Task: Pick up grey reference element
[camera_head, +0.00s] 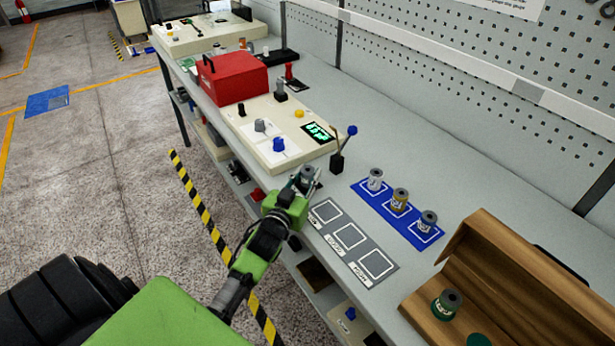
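A small grey cone-like piece (260,125), which looks like the grey reference element, stands on a white square of the cream panel (290,110). A blue piece (279,144) stands in front of it. My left gripper (304,180) is at the bench's front edge, to the right of and nearer than the grey piece, and apart from it. A grey round shape (307,172) shows at its fingertips; I cannot tell whether it is held or whether the fingers are closed. My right gripper is not in view.
A blue mat (372,201) holds three spools. A grey mat (333,222) has three empty outlined squares. A wooden box (508,262) with green spools is at right. A black-based lever with a blue ball (337,162) stands near my gripper. A red box (232,77) is behind the panel.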

